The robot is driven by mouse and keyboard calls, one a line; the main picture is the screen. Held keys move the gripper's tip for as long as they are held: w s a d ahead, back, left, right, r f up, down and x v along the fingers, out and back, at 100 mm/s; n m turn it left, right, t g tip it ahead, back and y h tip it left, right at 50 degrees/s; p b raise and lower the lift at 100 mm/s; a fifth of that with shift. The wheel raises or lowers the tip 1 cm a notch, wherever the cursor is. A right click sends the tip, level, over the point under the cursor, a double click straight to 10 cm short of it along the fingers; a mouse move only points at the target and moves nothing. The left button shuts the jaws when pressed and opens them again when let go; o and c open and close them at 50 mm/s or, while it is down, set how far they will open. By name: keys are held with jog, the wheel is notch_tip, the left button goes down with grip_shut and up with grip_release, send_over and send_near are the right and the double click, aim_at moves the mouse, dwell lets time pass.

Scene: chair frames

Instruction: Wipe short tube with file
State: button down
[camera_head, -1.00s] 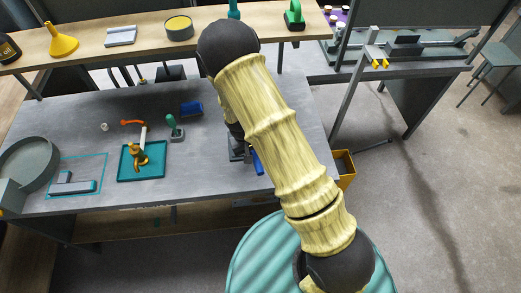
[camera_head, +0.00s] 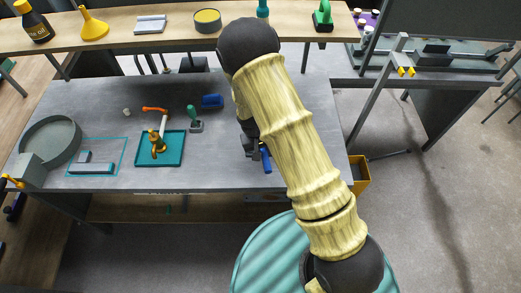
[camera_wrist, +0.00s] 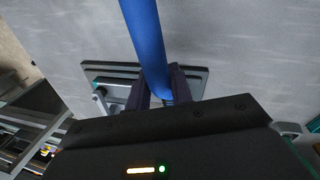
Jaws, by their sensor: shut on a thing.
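My gripper (camera_wrist: 161,88) is shut on a long, smooth blue rod (camera_wrist: 146,38) in the wrist view. Its two dark fingers close on either side of the rod. In the head view the blue piece (camera_head: 266,159) shows by the right end of the grey workbench, and my arm hides most of the gripper. I cannot tell whether this blue rod is the file or the short tube. Below the rod in the wrist view is a grey plate-like fixture (camera_wrist: 199,81); contact cannot be told. No other piece is clearly a file or a short tube.
The workbench (camera_head: 225,172) holds a teal tray (camera_head: 176,158), a round grey pan (camera_head: 50,142), a blue block (camera_head: 212,101) and a green-handled tool (camera_head: 194,116). A teal outline holds grey pieces (camera_head: 91,168). A yellow bin (camera_head: 360,172) stands right of the bench. A shelf (camera_head: 170,35) runs behind.

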jog(key=shift+s+d, duration=0.2)
jog(key=shift+d, duration=2.5)
notch_tip(320, 180, up, 8)
jog(key=p, duration=0.5)
jog(key=shift+r, duration=0.15)
jog(key=shift+w+a, duration=0.1)
jog(key=shift+w, duration=0.05)
